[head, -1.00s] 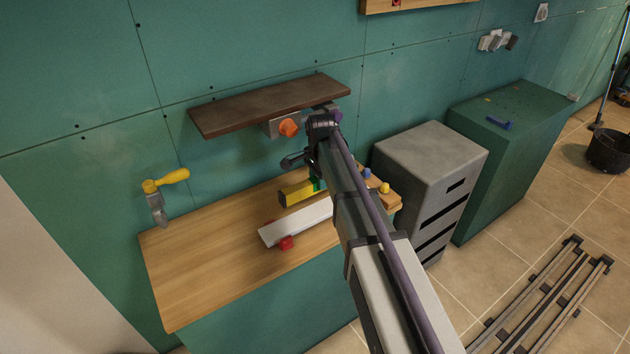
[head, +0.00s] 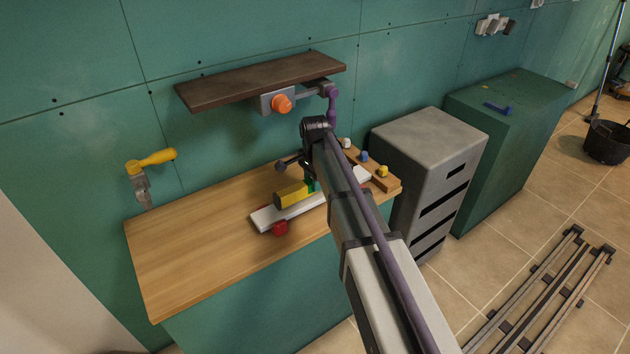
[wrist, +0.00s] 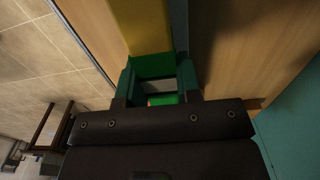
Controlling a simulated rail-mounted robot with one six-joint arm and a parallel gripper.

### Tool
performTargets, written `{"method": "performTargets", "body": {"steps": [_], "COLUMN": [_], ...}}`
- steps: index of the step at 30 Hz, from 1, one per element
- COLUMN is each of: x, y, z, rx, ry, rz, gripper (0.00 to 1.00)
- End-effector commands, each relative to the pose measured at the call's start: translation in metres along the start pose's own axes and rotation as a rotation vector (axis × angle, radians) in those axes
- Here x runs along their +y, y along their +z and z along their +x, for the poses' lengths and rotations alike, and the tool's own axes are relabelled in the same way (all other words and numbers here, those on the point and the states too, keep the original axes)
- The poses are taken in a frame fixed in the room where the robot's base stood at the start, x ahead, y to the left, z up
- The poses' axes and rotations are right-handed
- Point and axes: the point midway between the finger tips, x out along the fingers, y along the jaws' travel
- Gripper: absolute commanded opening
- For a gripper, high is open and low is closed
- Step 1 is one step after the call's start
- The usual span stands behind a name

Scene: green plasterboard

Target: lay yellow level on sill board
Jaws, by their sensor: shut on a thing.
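The yellow level (head: 291,195) is a yellow bar with a dark end, gripped by my gripper (wrist: 157,85) between green fingers. It also shows in the wrist view (wrist: 145,25), running away from the fingers. In the head view its near end overlaps the long white board (head: 268,217), apparently the sill board, which lies on the wooden bench top. I cannot tell whether the level touches the board or is just above it. My arm hides part of the board and most of the gripper in the head view.
A red block (head: 280,228) sits at the board's front edge. A wooden strip with coloured knobs (head: 383,171) is at the bench's right end. A dark shelf (head: 262,80) with an orange knob (head: 282,104) beneath overhangs the bench. The bench's left part (head: 185,245) is clear.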

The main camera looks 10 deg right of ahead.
Motion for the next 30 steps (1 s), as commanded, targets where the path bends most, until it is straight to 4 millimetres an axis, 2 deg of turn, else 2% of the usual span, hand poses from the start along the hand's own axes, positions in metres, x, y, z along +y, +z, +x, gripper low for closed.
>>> {"method": "performTargets", "body": {"steps": [12, 30], "x": [0.000, 0.000], "y": [0.000, 0.000], "z": [0.001, 0.013], "rx": [0.000, 0.000], "ry": [0.000, 0.000], "rz": [0.000, 0.000], "gripper": [0.02, 0.02]}}
